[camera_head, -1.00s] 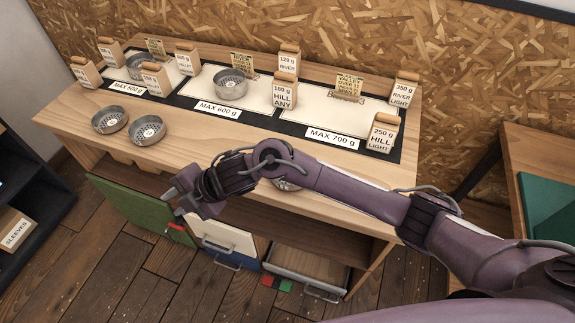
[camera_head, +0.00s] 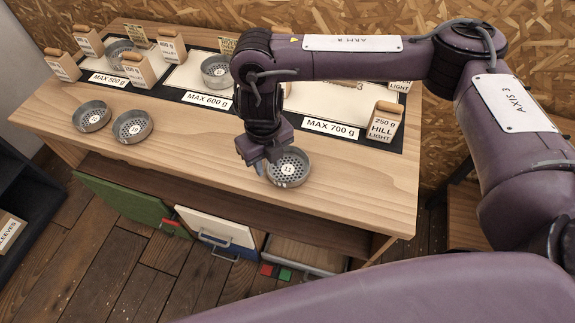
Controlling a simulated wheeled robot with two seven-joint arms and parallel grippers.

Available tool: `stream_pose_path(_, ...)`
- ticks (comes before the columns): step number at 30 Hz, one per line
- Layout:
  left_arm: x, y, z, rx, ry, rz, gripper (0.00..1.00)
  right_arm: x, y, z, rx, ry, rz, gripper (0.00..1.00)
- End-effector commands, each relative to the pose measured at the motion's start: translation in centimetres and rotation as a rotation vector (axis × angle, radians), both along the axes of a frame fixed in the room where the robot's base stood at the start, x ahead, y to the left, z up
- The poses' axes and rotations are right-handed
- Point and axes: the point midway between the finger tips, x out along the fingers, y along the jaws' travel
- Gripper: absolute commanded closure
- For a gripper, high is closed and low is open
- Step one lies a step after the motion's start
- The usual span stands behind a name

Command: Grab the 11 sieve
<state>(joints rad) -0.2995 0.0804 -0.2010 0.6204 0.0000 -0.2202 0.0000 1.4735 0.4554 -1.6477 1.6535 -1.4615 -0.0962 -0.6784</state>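A round grey metal sieve (camera_head: 290,176) with a perforated floor and a small white label, which seems to read 11, sits on the wooden bench near its front edge. My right gripper (camera_head: 263,163) points down at the sieve's left rim. Its fingers are close to or touching that rim, and I cannot tell whether they are closed on it. The fingers hide part of the rim. My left gripper is not in view.
Two similar sieves stand at the bench's front left (camera_head: 92,116) (camera_head: 132,127). One stands on the MAX 600 g panel (camera_head: 216,72), another on the MAX 500 g panel (camera_head: 124,54). Labelled blocks, such as HILL LIGHT (camera_head: 383,122), stand around the panels. An open green door (camera_head: 125,205) juts out below.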

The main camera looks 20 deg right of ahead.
Motion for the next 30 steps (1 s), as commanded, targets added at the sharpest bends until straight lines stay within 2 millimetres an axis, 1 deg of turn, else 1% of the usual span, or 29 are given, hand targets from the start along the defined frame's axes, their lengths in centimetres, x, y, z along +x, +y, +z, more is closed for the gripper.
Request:
stream_pose_path(4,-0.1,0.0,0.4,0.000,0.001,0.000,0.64,0.0,-0.4,-1.6,0.001,0.004,-0.004,0.69)
stream_pose_path(6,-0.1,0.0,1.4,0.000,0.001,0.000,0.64,0.1,-0.7,-2.4,-0.002,0.003,-0.004,0.69)
stream_pose_path(10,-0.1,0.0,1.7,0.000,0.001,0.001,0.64,0.1,-0.6,-4.3,0.001,0.001,-0.002,0.69)
stream_pose_path(13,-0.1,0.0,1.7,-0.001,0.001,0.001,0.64,0.2,-0.6,-4.9,0.001,-0.001,-0.001,0.69)
stream_pose_path(19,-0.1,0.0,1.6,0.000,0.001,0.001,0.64,0.2,-0.6,-5.0,0.002,-0.003,-0.002,0.69)
stream_pose_path(20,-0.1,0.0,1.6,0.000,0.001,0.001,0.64,0.2,-0.6,-5.0,0.002,-0.002,-0.002,0.72)
stream_pose_path(26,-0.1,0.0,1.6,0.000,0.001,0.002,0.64,0.2,-0.6,-5.0,0.003,-0.001,-0.002,0.98)
stream_pose_path(27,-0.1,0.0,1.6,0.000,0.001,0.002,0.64,0.2,-0.6,-5.0,0.003,-0.001,-0.002,1.00)
stream_pose_path(30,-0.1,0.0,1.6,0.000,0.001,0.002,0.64,0.2,-0.5,-5.0,0.003,-0.001,-0.002,1.00)
